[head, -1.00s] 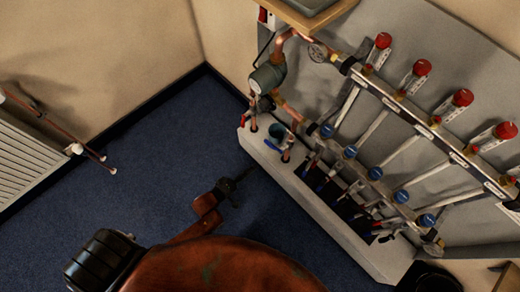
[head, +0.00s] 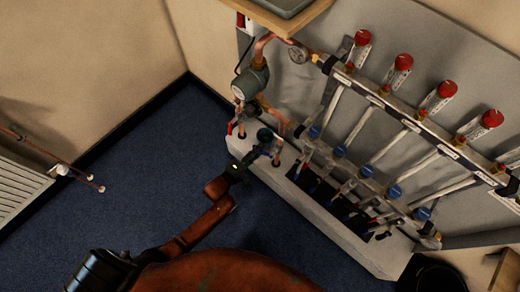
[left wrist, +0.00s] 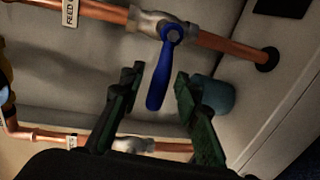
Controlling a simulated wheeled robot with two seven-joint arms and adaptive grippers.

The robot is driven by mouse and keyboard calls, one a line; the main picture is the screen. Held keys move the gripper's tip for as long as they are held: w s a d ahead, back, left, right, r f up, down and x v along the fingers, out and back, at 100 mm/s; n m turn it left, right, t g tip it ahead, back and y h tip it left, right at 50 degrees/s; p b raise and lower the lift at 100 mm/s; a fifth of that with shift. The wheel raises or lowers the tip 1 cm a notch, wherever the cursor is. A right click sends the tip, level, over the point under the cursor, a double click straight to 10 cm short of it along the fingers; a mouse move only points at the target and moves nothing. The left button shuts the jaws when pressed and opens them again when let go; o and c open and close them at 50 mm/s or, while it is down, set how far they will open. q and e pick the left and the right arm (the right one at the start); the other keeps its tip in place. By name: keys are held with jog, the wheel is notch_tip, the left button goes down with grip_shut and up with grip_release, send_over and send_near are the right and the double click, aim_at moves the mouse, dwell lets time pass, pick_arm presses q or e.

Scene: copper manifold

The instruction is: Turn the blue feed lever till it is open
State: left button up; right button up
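The blue feed lever (left wrist: 160,80) hangs from a metal valve (left wrist: 158,24) on a copper pipe in the left wrist view, and points across the pipe. A white tag (left wrist: 70,12) is on the same pipe. My left gripper (left wrist: 158,78) is open, with one dark green finger on each side of the lever and gaps on both sides. I cannot tell how deep the lever sits between them. In the head view my left gripper (head: 243,166) is close to the left end of the manifold and hides most of the lever. My right gripper is not in view.
A teal cylinder (left wrist: 217,97) is behind the right finger. A second copper pipe with a valve (left wrist: 135,146) runs below. The manifold has red caps (head: 403,62) and blue caps (head: 365,172). The blue floor (head: 120,200) is clear on the left.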

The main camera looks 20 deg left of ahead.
pick_arm(q)
jog(key=shift+w, duration=0.15)
jog(key=shift+c, duration=0.2)
grip_shut()
dwell(0.5)
